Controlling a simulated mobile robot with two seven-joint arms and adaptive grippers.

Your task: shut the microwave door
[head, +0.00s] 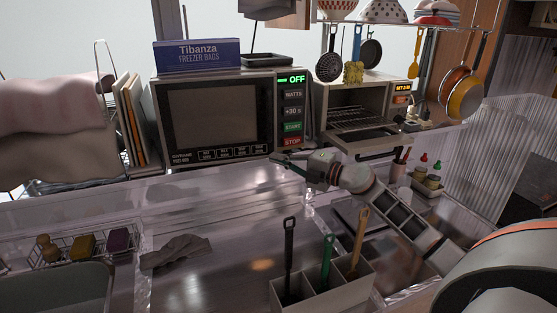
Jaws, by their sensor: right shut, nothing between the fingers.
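The microwave (210,149) stands at the back, left of the middle. Its door (212,115), with a dark window, looks flush with the front; I see no clear gap at its edge. The control panel (292,112) on the right reads OFF. My right gripper (282,160) is shut and empty, just below and in front of the microwave's lower right corner. I cannot tell whether it touches the microwave. My left gripper is not in view.
A toaster oven (352,98) with its door (380,142) folded down stands right of the microwave. A freezer bag box (197,54) lies on the microwave. A utensil holder (325,290) stands in front, a crumpled cloth (176,251) to its left. Pans hang at right.

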